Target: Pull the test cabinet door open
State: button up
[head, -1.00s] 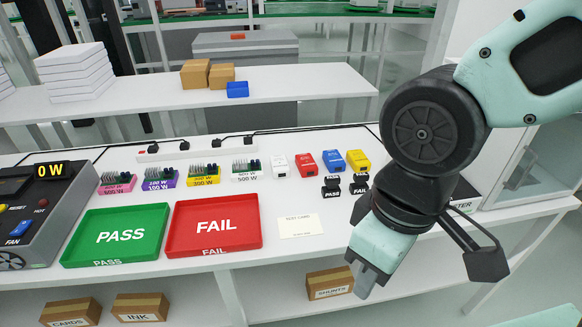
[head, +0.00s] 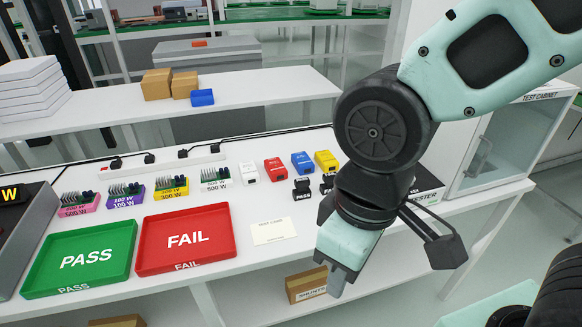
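The test cabinet (head: 545,97) stands at the right end of the bench, with its name on the top edge. Its glazed door (head: 515,140) has a white frame and looks shut. A light bar handle (head: 478,156) is on the door's left side. My gripper (head: 338,285) hangs down in front of the bench's front edge, left of the cabinet and well apart from the handle.
The green PASS tray (head: 128,276) and red FAIL tray (head: 229,250) lie on the bench. Several boards and coloured blocks stand behind them. A black tester (head: 428,190) sits left of the cabinet, partly hidden by my arm. The floor (head: 470,250) right of the bench looks clear.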

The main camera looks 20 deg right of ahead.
aim_at(572, 93)
jog(key=z, duration=1.45)
